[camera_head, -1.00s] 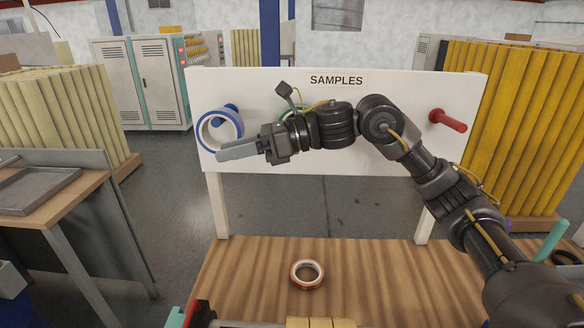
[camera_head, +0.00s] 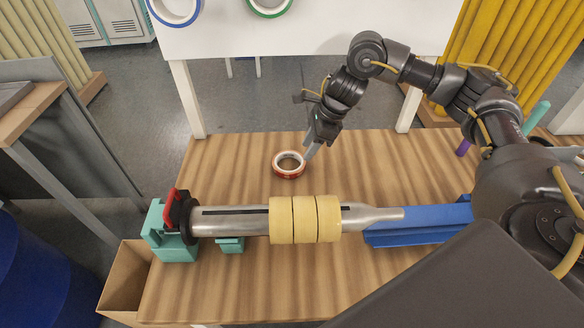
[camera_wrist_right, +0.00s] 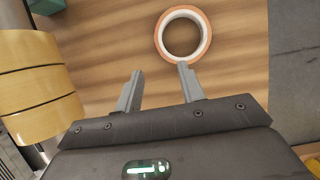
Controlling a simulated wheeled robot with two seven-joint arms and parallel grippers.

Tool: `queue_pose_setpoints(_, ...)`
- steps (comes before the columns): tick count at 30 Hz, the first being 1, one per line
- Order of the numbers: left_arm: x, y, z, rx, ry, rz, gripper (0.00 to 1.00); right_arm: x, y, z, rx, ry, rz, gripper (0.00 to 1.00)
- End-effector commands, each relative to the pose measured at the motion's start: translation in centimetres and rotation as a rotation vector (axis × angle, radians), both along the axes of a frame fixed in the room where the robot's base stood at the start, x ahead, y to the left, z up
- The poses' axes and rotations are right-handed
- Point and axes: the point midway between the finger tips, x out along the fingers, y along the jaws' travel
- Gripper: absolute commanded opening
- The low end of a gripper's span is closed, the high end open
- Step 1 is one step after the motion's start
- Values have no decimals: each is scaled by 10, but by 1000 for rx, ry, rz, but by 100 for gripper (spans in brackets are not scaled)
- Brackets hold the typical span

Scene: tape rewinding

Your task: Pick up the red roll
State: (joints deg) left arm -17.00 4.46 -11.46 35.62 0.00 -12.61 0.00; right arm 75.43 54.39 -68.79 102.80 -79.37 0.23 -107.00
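The red roll (camera_head: 289,164) lies flat on the wooden table in the head view, a ring with a white inner core and red outer side. In the right wrist view the roll (camera_wrist_right: 183,36) lies just beyond the fingertips, nearer the right finger. My right gripper (camera_head: 309,150) points down beside the roll's right side in the head view. In the right wrist view its two fingers (camera_wrist_right: 160,68) are apart with only table between them. My left gripper is not in view.
A metal spindle (camera_head: 235,219) carrying several yellow rolls (camera_head: 305,219) crosses the table in front of the red roll. A blue holder (camera_head: 420,226) is at its right. A white board with blue (camera_head: 174,8) and green rolls stands behind. The table left of the roll is clear.

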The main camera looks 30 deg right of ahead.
Motion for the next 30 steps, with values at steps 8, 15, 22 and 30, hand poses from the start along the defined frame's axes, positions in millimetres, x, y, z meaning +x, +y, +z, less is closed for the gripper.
queue_pose_setpoints(8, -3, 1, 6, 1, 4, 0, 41, 4, 9, -23, 0, 4, -1, 39)
queue_pose_setpoints(15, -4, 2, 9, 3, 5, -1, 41, 9, 19, -49, 1, 0, -1, 39)
queue_pose_setpoints(22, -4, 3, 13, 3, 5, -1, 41, 10, 22, -55, 1, 2, 0, 39)
queue_pose_setpoints(30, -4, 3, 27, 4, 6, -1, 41, 17, 38, -89, 1, 2, -1, 39)
